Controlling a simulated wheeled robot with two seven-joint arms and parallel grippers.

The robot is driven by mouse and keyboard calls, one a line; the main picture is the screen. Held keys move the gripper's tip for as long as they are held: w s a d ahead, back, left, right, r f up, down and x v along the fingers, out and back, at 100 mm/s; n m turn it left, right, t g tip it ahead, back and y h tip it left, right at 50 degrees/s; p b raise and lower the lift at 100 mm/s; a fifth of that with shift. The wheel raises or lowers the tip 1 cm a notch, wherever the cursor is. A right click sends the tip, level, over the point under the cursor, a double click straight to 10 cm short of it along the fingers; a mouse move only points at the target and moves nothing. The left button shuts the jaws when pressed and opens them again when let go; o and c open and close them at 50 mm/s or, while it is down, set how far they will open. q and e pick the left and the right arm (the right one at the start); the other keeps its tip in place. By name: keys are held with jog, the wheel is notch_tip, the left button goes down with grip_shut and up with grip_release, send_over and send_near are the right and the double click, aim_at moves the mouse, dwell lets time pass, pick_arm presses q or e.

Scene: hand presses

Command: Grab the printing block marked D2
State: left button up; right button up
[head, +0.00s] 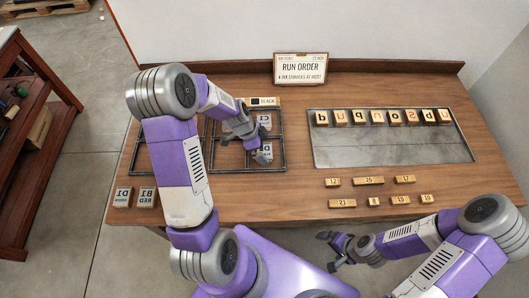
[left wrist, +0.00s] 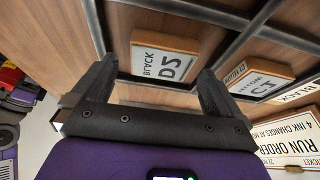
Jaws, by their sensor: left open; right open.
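The printing block marked D2 (left wrist: 163,60) has a pale face reading BLACK on wooden sides. In the left wrist view it lies between and beyond my open left fingers (left wrist: 157,82), with no clear contact. In the head view my left gripper (head: 257,147) is over the right part of the black metal frame (head: 283,152) and partly covers the block (head: 266,150) there. A second block, apparently marked C1 (left wrist: 262,85), lies behind it across a frame bar. My right gripper (head: 328,251) is open and empty in front of the table's front edge.
Two blocks, RED B1 (head: 147,197) and one marked D1 (head: 123,197), lie at the front left. A metal tray (head: 390,152) with a row of letter blocks is at right. Small number blocks (head: 369,181) lie before it. A RUN ORDER sign (head: 301,68) stands at the back.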

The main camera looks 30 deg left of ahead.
pick_arm(q)
jog(key=shift+w+d+f, duration=0.2)
jog(key=shift+f, duration=0.45)
jog(key=c, duration=1.1)
